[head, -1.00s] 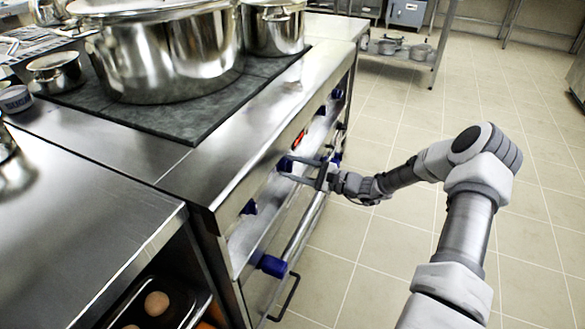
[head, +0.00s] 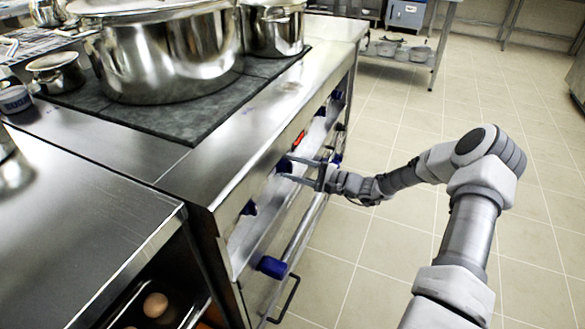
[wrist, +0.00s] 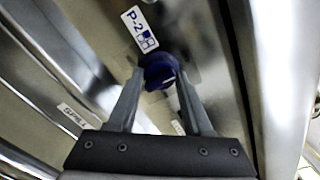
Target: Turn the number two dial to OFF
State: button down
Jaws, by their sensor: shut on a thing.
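The number two dial is a dark blue knob (wrist: 160,72) on the steel front panel, beside a white label reading P-2 (wrist: 139,28) in the wrist view. My gripper (wrist: 156,84) has a finger on either side of the knob and is shut on it. In the head view my gripper (head: 302,169) reaches the stove front from the right, and the dial (head: 284,166) shows at its fingertips, partly covered. The dial's pointer and any OFF mark are too unclear to read.
Other blue knobs sit along the panel, one nearer (head: 249,208) and one farther (head: 336,95). A rail with a blue end piece (head: 272,266) runs below the panel. A large pot (head: 170,60) stands on the stove top. The tiled floor (head: 400,260) at right is clear.

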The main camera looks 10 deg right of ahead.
jog(key=shift+c, duration=1.6)
grip_release()
jog(key=shift+d, duration=0.1)
jog(key=p+v, duration=0.4)
jog(key=v, duration=1.3)
jog(key=shift+s, duration=0.1)
